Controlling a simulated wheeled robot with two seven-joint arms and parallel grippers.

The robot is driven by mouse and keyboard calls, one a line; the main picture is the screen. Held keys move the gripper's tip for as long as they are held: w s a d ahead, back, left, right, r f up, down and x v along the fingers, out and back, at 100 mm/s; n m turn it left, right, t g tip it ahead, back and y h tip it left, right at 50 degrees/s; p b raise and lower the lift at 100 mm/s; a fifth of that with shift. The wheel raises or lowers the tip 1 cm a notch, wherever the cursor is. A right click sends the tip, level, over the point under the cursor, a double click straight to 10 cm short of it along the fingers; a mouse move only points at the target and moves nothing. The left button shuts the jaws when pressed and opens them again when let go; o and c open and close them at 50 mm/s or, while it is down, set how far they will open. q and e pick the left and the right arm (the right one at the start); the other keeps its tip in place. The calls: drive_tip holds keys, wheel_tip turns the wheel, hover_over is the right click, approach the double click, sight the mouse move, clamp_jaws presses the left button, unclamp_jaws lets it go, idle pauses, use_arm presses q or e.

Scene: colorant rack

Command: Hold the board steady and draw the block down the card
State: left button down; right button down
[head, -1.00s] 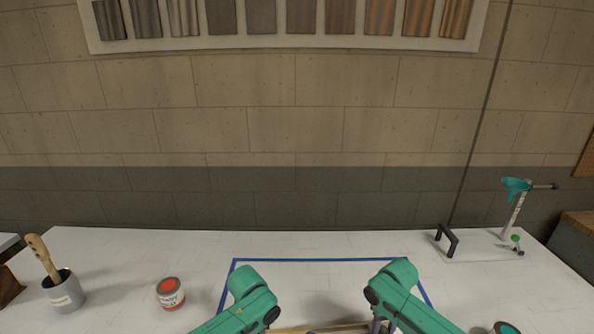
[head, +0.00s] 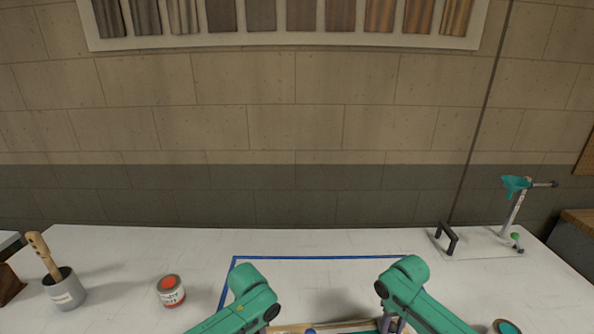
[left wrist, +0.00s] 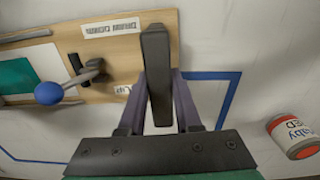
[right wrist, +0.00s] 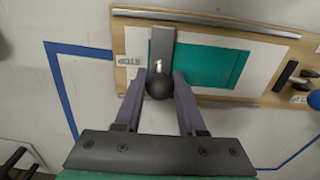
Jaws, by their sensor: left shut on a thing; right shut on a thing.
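The wooden board (left wrist: 115,55) lies on the white table and carries a white card (right wrist: 214,90) with a teal coating (right wrist: 215,66) on it. In the left wrist view, my left gripper (left wrist: 158,84) is shut on a black handle (left wrist: 156,60) at the board's end. In the right wrist view, my right gripper (right wrist: 158,86) is shut on the black ball knob of the grey block (right wrist: 162,45). The block stands across the card at the teal's left edge, near the STOP label (right wrist: 130,61). In the head view the fingers are mostly hidden at the bottom.
A blue-knobbed clamp (left wrist: 48,92) sits on the board. Blue tape (head: 320,257) frames the work area. A red-labelled can (head: 171,290) and a grey cup with a brush (head: 64,291) stand left. A stand with a teal piece (head: 514,200) and a black-handled plate (head: 477,250) are back right.

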use_arm(q)
drive_tip(key=shift+a, duration=0.15)
use_arm(e)
drive_tip(key=shift+c, duration=2.1)
unclamp_jaws()
drive_tip(key=shift+d, duration=0.1)
drive_tip(key=shift+r, duration=0.3)
use_arm(q)
drive_tip(key=c, duration=0.5)
unclamp_jaws()
use_arm(e)
wheel_tip(320, 180, up, 11)
drive_tip(key=shift+r, duration=0.15)
